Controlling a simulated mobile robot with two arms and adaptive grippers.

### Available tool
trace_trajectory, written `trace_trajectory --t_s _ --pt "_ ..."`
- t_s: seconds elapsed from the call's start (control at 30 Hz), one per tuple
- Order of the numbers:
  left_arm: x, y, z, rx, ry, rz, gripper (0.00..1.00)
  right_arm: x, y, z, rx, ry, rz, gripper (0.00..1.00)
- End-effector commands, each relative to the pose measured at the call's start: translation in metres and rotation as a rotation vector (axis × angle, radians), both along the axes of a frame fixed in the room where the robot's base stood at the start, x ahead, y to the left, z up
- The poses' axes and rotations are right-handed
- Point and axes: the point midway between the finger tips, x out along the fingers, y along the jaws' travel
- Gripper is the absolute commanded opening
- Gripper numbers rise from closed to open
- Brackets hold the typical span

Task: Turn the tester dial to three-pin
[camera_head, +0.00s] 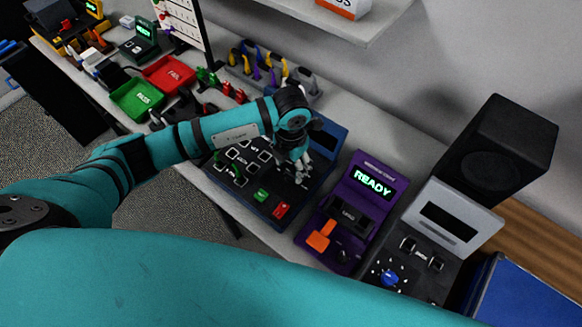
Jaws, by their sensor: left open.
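A dark blue tester panel (243,196) lies on the bench with several white-outlined sockets, a green button (261,195) and a red button (281,210). My left gripper (300,174) is open and points down over the panel's right part, close to its surface. It hides that part, so I cannot see a dial there or tell whether the fingers touch one. No setting labels can be read. A blue knob (389,278) shows on a separate grey and black device (437,222) at the right. My right gripper is out of view.
A purple device (372,179) reading READY, with an orange lever (320,236), stands right of the panel. A black speaker-like box (499,148) is behind. Green (136,97) and red (168,75) trays and a cable rack (262,66) lie farther left. My teal arm covers the foreground.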

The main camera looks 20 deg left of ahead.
Motion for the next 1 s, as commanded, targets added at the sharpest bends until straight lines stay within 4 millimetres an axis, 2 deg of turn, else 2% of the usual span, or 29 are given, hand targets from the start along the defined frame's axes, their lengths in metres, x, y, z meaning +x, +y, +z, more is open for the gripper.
trace_trajectory --t_s 0.1,0.3,0.63,1.0 --pt "-0.001 0.0 -0.018 0.002 0.005 0.001 0.57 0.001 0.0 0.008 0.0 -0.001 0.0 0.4" --pt "0.0 0.0 -0.036 -0.001 0.001 0.0 0.57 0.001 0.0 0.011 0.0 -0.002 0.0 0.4" --pt "0.0 0.0 -0.04 0.0 0.0 -0.001 0.56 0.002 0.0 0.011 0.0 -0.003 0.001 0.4" --pt "0.0 0.0 -0.039 0.0 -0.001 0.0 0.07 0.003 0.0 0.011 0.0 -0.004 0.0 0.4"
